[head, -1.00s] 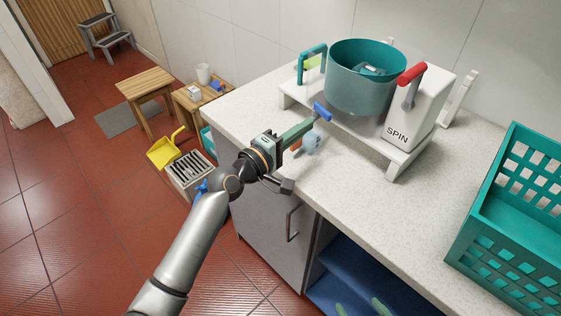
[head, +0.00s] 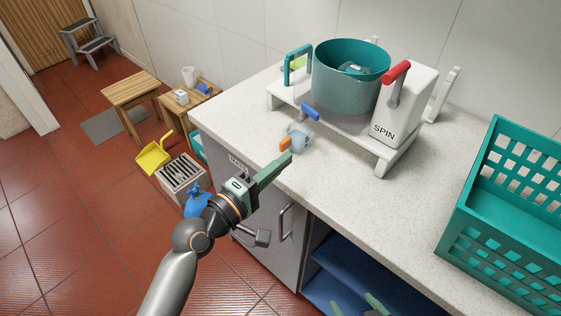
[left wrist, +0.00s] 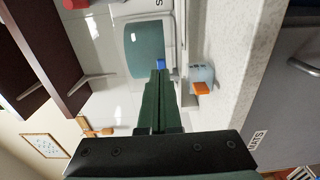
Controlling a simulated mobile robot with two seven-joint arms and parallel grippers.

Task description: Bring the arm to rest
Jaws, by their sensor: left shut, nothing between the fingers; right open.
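My left gripper (head: 289,157) is shut and empty. It is above the front edge of the counter (head: 330,195), beside the small pale-blue bottle-like item with an orange end (head: 299,138), and apart from it in the head view. In the left wrist view its closed green fingers (left wrist: 160,75) point toward the white stand and teal tub, with the orange-ended item (left wrist: 202,75) to their right. My right gripper (head: 357,304) shows only as two spread green fingertips at the bottom edge of the head view, open; the rest is out of frame.
A teal tub (head: 345,92) sits on a white stand (head: 392,152) with a SPIN panel and red-handled lever. A blue tab (head: 310,112) juts toward my left gripper. A teal crate (head: 480,215) stands right. The counter between is clear.

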